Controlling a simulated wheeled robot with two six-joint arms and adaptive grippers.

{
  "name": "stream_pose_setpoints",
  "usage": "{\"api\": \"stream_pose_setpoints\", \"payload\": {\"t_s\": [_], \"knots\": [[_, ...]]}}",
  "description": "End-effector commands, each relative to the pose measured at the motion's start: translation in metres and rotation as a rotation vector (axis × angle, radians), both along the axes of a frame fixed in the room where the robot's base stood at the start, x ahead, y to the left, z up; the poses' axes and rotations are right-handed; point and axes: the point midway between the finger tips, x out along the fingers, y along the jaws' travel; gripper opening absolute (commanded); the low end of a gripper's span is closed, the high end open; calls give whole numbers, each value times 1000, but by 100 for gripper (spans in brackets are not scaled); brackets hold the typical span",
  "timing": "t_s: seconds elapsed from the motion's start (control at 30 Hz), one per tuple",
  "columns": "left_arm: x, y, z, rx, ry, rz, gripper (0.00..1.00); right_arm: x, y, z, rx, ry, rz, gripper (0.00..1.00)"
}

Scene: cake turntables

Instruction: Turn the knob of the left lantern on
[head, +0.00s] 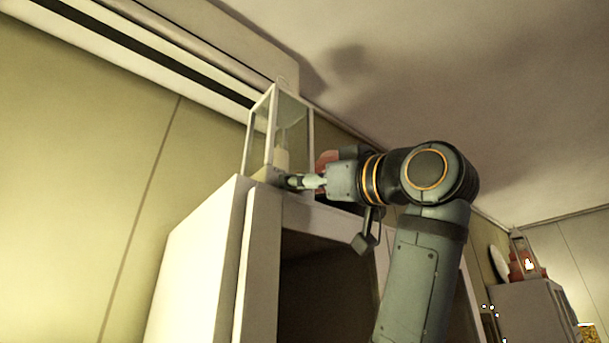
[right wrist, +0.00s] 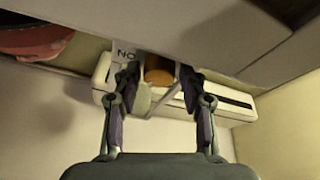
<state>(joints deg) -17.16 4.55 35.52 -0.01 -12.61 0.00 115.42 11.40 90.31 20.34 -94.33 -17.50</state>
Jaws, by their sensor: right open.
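The left lantern (head: 246,140), a pale frame with glass sides and a candle inside, stands upright on top of a white cabinet. My right gripper (head: 287,182) is at the lantern's base, on its right side. In the right wrist view the right gripper (right wrist: 160,78) is open, its fingers on either side of a rounded orange-tan thing (right wrist: 159,70). I cannot tell whether this is the knob or the candle. A label reading "NO" (right wrist: 125,54) shows beside the left finger. The knob cannot be made out in the head view. My left gripper is not in view.
The white cabinet (head: 200,262) has an open dark front below the lantern. A reddish object (head: 326,158) sits behind my right gripper. Another lantern (head: 517,243) stands on a far cabinet (head: 525,310) at the right. A wall unit (head: 215,60) runs above, near the ceiling.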

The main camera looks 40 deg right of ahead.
Motion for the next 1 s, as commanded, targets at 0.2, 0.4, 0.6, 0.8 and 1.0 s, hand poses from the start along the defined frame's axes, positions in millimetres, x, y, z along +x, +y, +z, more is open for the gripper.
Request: {"api": "stream_pose_setpoints", "payload": {"t_s": [0.2, 0.4, 0.6, 0.8, 1.0], "knots": [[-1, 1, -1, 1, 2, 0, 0, 0, 0, -1, 0, 0, 0, 36], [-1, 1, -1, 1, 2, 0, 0, 0, 0, -1, 0, 0, 0, 9], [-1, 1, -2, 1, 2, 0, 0, 0, 0, -1, 5, 1, 0, 1], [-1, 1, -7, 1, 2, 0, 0, 0, 1, -3, 62, 6, 0, 1], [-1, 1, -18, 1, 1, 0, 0, -1, 2, -4, 196, 16, 2, 1]]}}
